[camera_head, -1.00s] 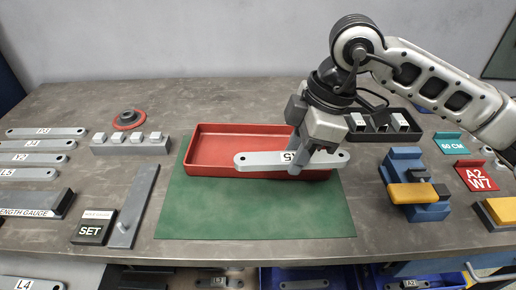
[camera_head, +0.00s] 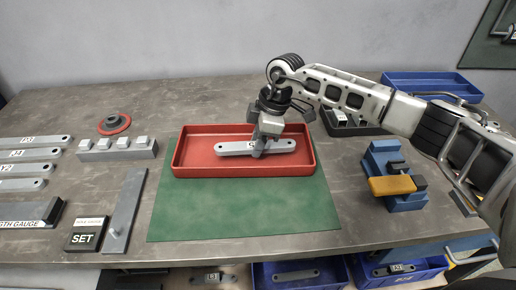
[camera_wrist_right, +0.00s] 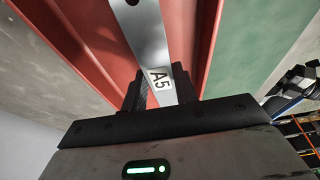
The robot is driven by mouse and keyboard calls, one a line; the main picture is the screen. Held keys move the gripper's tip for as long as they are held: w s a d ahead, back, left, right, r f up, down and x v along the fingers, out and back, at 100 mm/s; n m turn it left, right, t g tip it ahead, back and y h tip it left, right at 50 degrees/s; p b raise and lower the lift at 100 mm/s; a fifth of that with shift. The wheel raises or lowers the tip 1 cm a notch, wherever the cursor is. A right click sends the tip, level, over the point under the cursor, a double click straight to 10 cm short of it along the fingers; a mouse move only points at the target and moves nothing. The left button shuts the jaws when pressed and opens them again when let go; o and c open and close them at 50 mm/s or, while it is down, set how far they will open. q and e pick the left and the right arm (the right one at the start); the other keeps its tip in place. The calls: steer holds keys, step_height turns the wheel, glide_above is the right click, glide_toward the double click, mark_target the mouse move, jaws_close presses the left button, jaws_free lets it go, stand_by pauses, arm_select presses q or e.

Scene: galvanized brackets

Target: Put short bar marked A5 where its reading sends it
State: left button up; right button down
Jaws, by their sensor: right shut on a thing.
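The short grey bar (camera_head: 230,149), with a hole at its end, is between the fingers of my right gripper (camera_head: 261,146). Its label reads A5 in the right wrist view (camera_wrist_right: 158,78). The gripper is shut on the bar near the label. The bar lies lengthwise within the outline of the red tray (camera_head: 190,168). I cannot tell whether it touches the tray floor. No other bar shows in the tray. My left gripper is not in view.
The tray stands on a green mat (camera_head: 240,215). To the left are a block with pale cubes (camera_head: 118,150), a SET block (camera_head: 87,234), a flat grey plate (camera_head: 125,210) and several labelled bars (camera_head: 30,155). A blue and yellow fixture (camera_head: 393,180) stands right.

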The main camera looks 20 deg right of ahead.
mark_target(258, 160)
step_height(258, 160, down, 2)
steer(key=shift+s+f+p, duration=0.1)
steer(key=shift+f+p, duration=0.15)
steer(key=shift+p, duration=0.05)
steer(key=shift+f, duration=0.3)
steer(key=shift+s+f+b, duration=0.3)
steer(key=shift+f, duration=0.25)
steer(key=c, duration=1.1)
jaws_free()
steer(key=shift+f, duration=0.1)
steer(key=shift+c, duration=0.2)
steer(key=shift+o, duration=0.2)
steer(key=shift+w, duration=0.1)
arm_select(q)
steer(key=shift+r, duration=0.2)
arm_select(e)
steer(key=shift+a, duration=0.1)
steer(key=shift+a+r, duration=0.1)
steer(key=shift+r, duration=0.4)
arm_select(q)
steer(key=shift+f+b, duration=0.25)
steer(key=shift+b, duration=0.3)
arm_select(e)
steer(key=v, duration=1.2)
steer(key=shift+w+r, duration=0.25)
steer(key=shift+r, duration=0.1)
